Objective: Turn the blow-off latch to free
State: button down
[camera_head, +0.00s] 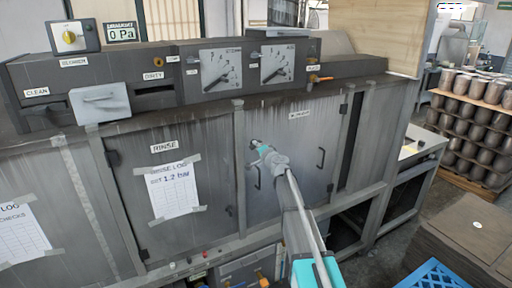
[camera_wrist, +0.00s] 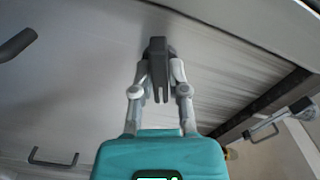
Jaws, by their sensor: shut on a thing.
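My gripper (camera_head: 257,146) is at the upper left part of the grey right-hand door (camera_head: 300,185), whose small label is hard to read. In the wrist view my gripper (camera_wrist: 158,78) has its two grey fingers closed on a dark grey block-like part (camera_wrist: 157,48), which I take for the blow-off latch. The part stands against the pale metal door face (camera_wrist: 90,70). In the head view my gripper and arm hide the latch, so its turned position cannot be told there.
The right-hand door has two dark bar handles, one at left (camera_head: 257,178) and one at right (camera_head: 320,158). The rinse door (camera_head: 210,135) is to its left. Dials (camera_head: 221,70) and a yellow knob (camera_head: 69,38) sit above. A pallet of metal cups (camera_head: 470,110) stands far right.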

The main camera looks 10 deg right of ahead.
jog(key=shift+m, duration=2.3)
jog(key=c, duration=0.6)
grip_release()
jog(key=shift+c, duration=0.2)
jog(key=v, duration=1.2)
